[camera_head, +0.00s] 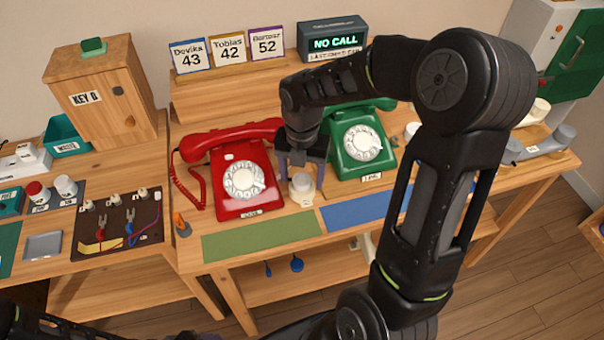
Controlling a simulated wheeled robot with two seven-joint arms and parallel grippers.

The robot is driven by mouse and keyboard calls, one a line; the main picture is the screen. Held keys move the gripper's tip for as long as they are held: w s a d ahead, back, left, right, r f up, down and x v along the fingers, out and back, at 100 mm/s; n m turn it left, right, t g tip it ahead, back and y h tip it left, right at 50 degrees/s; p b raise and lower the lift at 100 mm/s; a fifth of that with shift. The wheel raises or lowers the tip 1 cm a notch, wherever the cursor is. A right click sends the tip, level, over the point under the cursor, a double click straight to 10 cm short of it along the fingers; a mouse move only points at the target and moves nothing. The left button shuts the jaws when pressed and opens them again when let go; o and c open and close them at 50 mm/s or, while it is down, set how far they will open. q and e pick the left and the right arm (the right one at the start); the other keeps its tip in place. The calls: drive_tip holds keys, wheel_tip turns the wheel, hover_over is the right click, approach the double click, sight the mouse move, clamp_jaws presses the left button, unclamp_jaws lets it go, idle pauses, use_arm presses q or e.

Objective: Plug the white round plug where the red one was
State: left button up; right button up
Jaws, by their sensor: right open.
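My right gripper (301,178) points down between the red phone (243,181) and the green phone (360,143). Its fingers are open, with a small cream round-topped thing (301,190) between or just below the tips; I cannot tell if they touch it. At the left, a white round-topped piece (66,186) stands beside a red round-topped piece (37,190) on a dark pad. I cannot tell which of these round pieces is the white plug. A dark board (150,232) carries several cream knobs, with red and blue wired pieces. My left gripper is not in view.
A green mat (262,236) and a blue mat (365,210) lie along the front edge. A wooden key box (103,96) stands at back left. The "NO CALL" display (334,41) stands behind. My right arm covers much of the right side.

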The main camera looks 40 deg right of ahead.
wheel_tip(320, 180, up, 8)
drive_tip(key=shift+f, duration=0.1)
idle(0.4)
idle(0.8)
